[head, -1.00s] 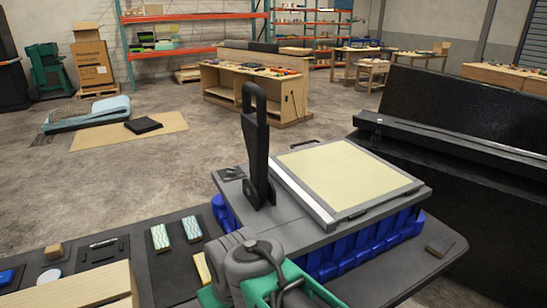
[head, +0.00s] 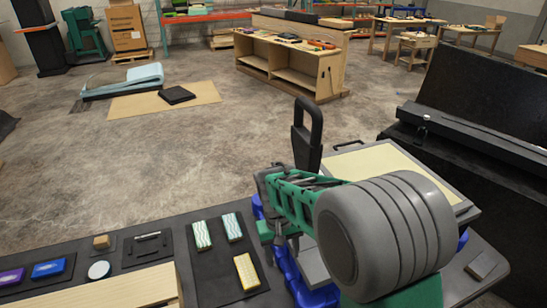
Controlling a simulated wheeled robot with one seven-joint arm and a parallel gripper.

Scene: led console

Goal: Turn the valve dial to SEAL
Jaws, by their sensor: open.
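I cannot make out a valve dial or a SEAL marking in the head view. A grey console-like case with a pale yellow panel (head: 375,170) and a tall black handle (head: 308,135) stands on a blue base (head: 290,268) at the lower right. My gripper (head: 281,238), at the end of my green and grey arm, is at the left side of this case, partly hidden by its own links. It is open, and I see nothing held in it. My arm covers much of the case's front and middle.
A dark bench (head: 150,250) at the lower left holds two teal-striped blocks (head: 218,231), a yellow block (head: 246,271), a white disc (head: 98,270) and blue and purple boxes. A large black panel (head: 480,110) stands at right.

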